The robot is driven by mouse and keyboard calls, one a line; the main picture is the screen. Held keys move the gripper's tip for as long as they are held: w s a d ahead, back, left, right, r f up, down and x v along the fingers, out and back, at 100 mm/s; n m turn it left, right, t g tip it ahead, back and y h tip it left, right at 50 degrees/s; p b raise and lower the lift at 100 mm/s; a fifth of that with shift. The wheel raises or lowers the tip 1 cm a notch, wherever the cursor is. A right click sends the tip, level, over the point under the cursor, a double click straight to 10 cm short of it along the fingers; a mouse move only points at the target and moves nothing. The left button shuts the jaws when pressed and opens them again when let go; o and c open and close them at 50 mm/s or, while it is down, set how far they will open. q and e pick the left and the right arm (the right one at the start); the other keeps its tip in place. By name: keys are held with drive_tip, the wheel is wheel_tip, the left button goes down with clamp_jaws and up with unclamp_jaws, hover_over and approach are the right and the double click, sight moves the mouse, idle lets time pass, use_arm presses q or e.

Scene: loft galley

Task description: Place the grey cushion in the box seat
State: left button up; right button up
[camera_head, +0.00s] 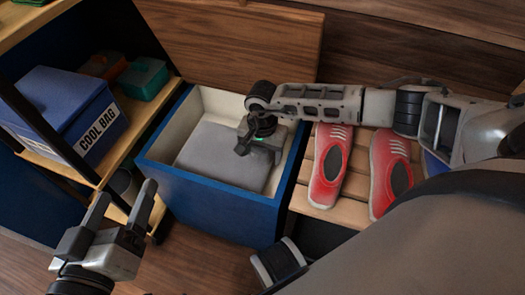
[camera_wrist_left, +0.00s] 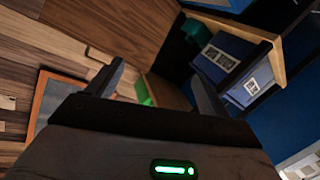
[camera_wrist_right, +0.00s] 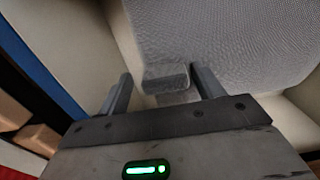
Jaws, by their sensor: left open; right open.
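The grey cushion (camera_head: 218,157) lies inside the blue box seat (camera_head: 215,205), whose inner walls are cream and whose lid stands open behind it. My right gripper (camera_head: 243,150) is over the right part of the cushion, inside the box opening. In the right wrist view the cushion (camera_wrist_right: 225,45) fills the upper right, and a grey tab-like piece (camera_wrist_right: 166,78) shows between the open fingers (camera_wrist_right: 163,88). I cannot tell whether the fingers touch it. My left gripper (camera_head: 125,208) is open and empty, in front of the shelf at the left; its fingers also show in the left wrist view (camera_wrist_left: 155,85).
A shelf at the left holds a blue cool bag (camera_head: 65,110) and a green box (camera_head: 143,78). A pair of red shoes (camera_head: 330,165) stands on a slatted wooden rack (camera_head: 317,205) right of the box seat. Wooden floor (camera_head: 200,265) is clear in front.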

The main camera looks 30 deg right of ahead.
drive_tip(key=shift+r, duration=0.4)
wheel_tip(320, 180, up, 6)
drive_tip(key=p, duration=0.2)
drive_tip(key=shift+r+p, duration=0.2)
drive_tip(key=shift+p, duration=0.15)
use_arm(q)
drive_tip(key=shift+s+a+f+m+g+y, duration=0.15)
drive_tip(key=shift+a+f+m+g+y, duration=0.35)
drive_tip(key=shift+f+m+y, duration=0.1)
use_arm(e)
drive_tip(key=shift+r, duration=0.35)
